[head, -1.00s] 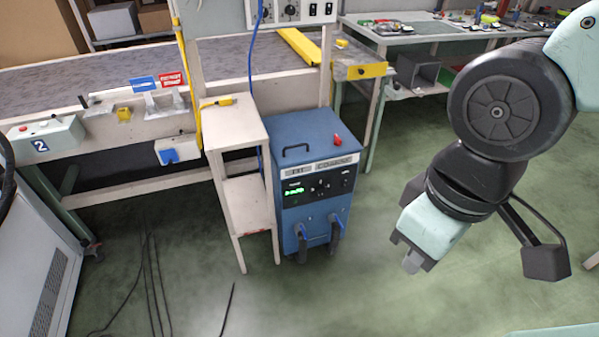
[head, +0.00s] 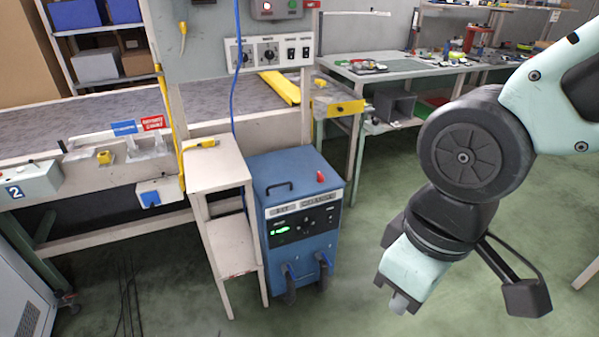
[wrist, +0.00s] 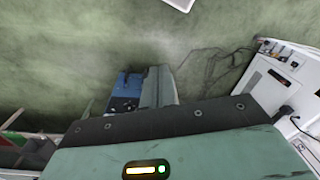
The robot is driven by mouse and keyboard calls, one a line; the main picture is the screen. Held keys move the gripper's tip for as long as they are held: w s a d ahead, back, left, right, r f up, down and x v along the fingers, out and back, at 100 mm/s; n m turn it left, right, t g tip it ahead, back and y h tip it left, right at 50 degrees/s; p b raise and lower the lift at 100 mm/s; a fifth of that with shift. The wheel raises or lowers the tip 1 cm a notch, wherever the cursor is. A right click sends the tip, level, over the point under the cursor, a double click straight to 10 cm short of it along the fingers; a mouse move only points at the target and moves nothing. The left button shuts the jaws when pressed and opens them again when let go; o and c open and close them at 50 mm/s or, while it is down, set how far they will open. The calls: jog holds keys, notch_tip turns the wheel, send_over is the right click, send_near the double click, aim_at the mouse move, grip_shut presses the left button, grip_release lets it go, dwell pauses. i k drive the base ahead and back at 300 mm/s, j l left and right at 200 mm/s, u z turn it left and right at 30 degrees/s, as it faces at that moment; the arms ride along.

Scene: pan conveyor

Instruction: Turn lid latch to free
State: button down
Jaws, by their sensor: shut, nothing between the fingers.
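A blue machine cabinet (head: 302,213) stands on the floor near the middle of the head view. A small red knob or latch (head: 320,176) sits on its top, at the right; I cannot tell which way it is turned. A black handle (head: 279,188) is on the top left. My gripper (head: 399,303) is shut and empty, pointing down in open air to the right of the cabinet, apart from it. In the wrist view the gripper (wrist: 158,85) covers part of the view, and the blue cabinet (wrist: 123,92) shows beside it. The red part cannot be made out there.
A narrow white stand (head: 216,176) is close at the cabinet's left, with a yellow object (head: 206,143) on it. The conveyor (head: 210,109) runs behind. A workbench (head: 400,68) stands at the back right. Green floor is free right of the cabinet.

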aim_at(321, 178)
jog(key=i+u, duration=0.25)
jog(key=i, duration=0.3)
jog(key=i+u, duration=0.3)
jog(key=i, duration=0.25)
